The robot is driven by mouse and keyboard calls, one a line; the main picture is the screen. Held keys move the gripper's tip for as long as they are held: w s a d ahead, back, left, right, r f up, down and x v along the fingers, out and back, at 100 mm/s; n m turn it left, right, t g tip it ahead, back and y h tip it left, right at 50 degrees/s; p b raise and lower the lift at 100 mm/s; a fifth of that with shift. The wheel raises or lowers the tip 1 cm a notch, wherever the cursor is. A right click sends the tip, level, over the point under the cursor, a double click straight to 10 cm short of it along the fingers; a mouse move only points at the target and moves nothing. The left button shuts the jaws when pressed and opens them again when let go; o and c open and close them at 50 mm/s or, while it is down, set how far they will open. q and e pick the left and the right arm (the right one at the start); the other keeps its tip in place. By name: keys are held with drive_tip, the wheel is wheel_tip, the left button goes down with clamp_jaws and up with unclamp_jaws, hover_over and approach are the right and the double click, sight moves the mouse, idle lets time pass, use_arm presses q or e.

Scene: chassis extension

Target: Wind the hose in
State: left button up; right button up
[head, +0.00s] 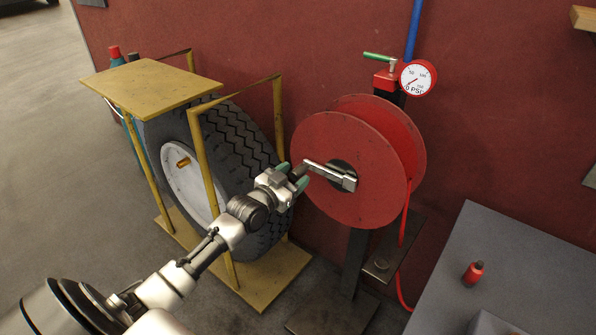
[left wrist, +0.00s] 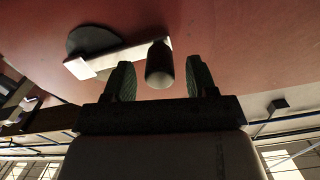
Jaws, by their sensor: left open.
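The red hose reel (head: 350,185) stands on a dark post in front of the red wall, and its face fills much of the left wrist view (left wrist: 230,40). A metal crank arm (head: 332,175) is fixed at the reel's hub and points left. Its dark handle (left wrist: 159,65) sticks out toward my left gripper. My left gripper (head: 291,178) is open, with its green-padded fingers on either side of the handle. In the left wrist view the handle stands between the fingers, with gaps visible. A red hose (head: 403,225) hangs from the reel's right side. My right gripper is not in view.
A large tyre (head: 235,135) stands in a yellow frame (head: 150,85) just left of the reel, close to my left arm. A pressure gauge (head: 417,78) and green-handled valve (head: 379,57) sit above the reel.

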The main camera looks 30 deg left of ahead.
use_arm(q)
drive_tip(key=shift+w+d, duration=0.1)
drive_tip(key=shift+w, duration=0.95)
clamp_jaws()
